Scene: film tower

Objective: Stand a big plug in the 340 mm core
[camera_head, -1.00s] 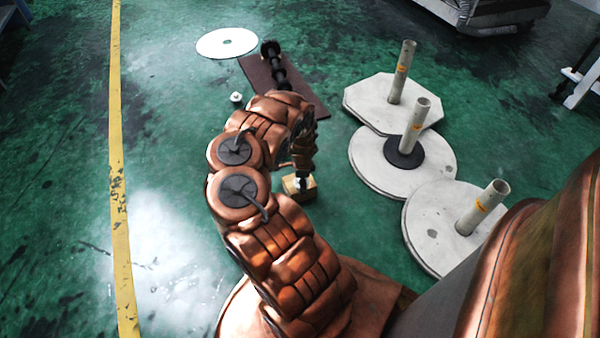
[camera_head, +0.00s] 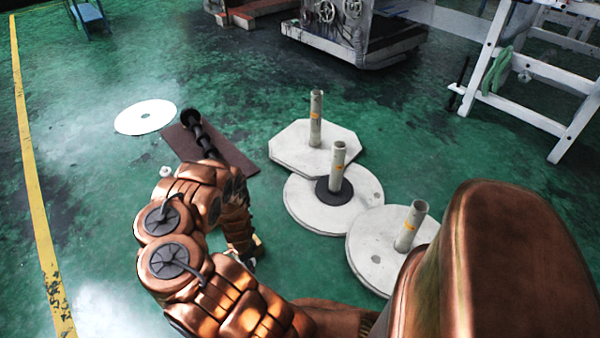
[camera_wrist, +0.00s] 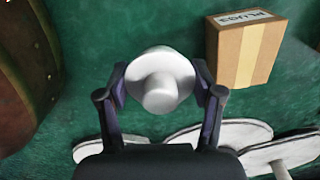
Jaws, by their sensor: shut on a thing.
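My gripper (camera_wrist: 161,84) is shut on a white plug (camera_wrist: 160,92), a round flanged piece with a narrower knob towards the camera. In the head view my arm hides most of the gripper and the plug. Three pale upright tubes stand on white plates: a back core (camera_head: 316,118), a middle core (camera_head: 338,167) with a black ring round its foot, and a front core (camera_head: 411,228). Their orange labels are too small to read, so I cannot tell which is 340 mm. The plug is apart from all the tubes.
A cardboard box marked PLUGS (camera_wrist: 246,55) is close to the gripper. A small white piece (camera_head: 166,171) is on the floor beyond my arm. A white disc (camera_head: 130,122) and a brown mat (camera_head: 236,160) with a dark rod lie farther off. A white trestle (camera_head: 490,60) stands right.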

